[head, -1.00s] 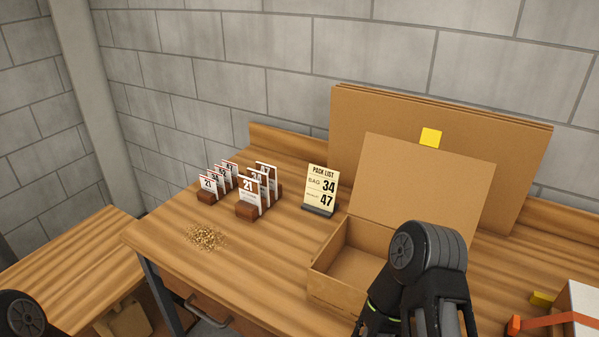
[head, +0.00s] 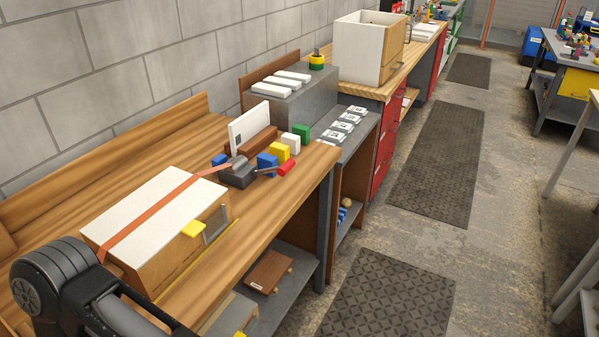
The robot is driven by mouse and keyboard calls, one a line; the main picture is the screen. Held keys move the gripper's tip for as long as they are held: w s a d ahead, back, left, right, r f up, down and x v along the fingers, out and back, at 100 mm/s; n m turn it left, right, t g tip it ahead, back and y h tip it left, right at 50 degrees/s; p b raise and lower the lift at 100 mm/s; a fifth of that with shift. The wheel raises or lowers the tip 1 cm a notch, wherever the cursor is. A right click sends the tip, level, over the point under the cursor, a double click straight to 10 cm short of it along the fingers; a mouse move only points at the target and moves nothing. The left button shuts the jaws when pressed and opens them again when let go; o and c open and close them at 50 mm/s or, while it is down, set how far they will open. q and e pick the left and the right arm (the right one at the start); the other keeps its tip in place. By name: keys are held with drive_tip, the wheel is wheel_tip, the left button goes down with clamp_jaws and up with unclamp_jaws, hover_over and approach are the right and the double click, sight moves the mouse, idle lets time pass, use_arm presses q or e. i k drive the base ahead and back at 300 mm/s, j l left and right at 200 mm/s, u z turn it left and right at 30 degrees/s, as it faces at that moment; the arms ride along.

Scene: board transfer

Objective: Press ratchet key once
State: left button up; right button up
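A dark grey ratchet (head: 239,174) sits at the far right corner of a strapped box, at the end of an orange strap (head: 150,215). The box (head: 150,257) is brown with a white top (head: 130,213), and the strap crosses that top. Neither gripper's fingers are in the head view.
Blue (head: 267,165), yellow (head: 280,153), white (head: 291,143) and green (head: 301,133) blocks stand near the ratchet. A white card (head: 248,126) in a brown holder stands behind. A yellow tab (head: 193,229) is on the box's front edge. Bare bench (head: 262,215) lies right of the box.

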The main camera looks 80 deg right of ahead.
sight(220, 159)
drive_tip(key=z, duration=2.45)
